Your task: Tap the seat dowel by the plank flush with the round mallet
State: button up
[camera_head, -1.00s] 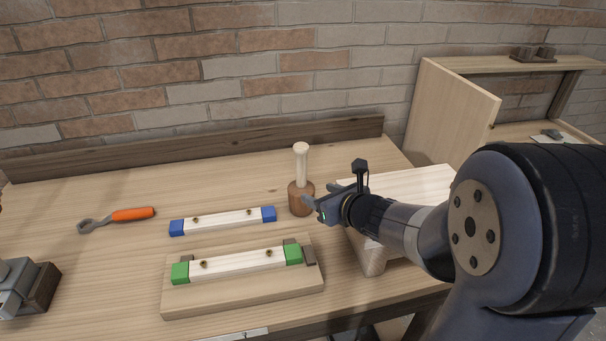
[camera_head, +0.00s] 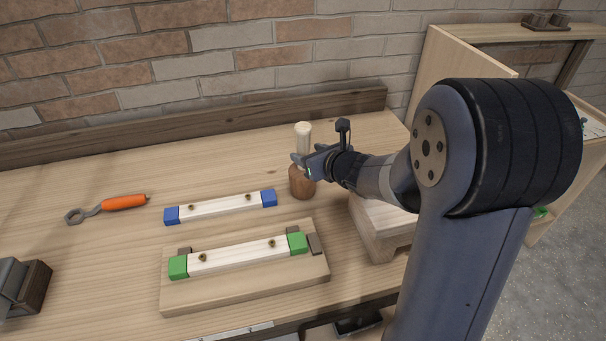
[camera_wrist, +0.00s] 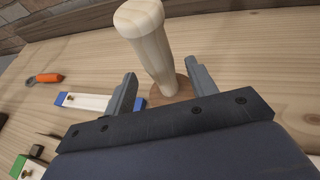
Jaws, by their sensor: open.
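The round mallet stands head down on the bench, its brown head (camera_head: 301,182) on the wood and its pale handle (camera_head: 303,134) pointing up. My gripper (camera_head: 299,164) is at the handle's lower part. In the wrist view the open jaws (camera_wrist: 158,88) have the mallet handle (camera_wrist: 153,50) between them, with gaps at the sides. A pale plank with green ends (camera_head: 238,253) lies on a wooden board (camera_head: 245,290); two small brass-coloured round pieces show on its top. A similar plank with blue ends (camera_head: 220,206) lies behind it. I cannot tell which piece is the seat dowel.
An orange-handled wrench (camera_head: 124,202) lies at the left. A grey and dark vise-like block (camera_head: 24,287) stands at the front left. A wooden block stand (camera_head: 376,235) is right of the mallet, below my arm. A low backboard (camera_head: 200,131) runs along the wall.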

jog(key=shift+p+x, duration=0.75)
jog(key=shift+x, duration=1.9)
jog(key=shift+r, duration=0.2)
jog(key=shift+c, duration=0.2)
grip_shut()
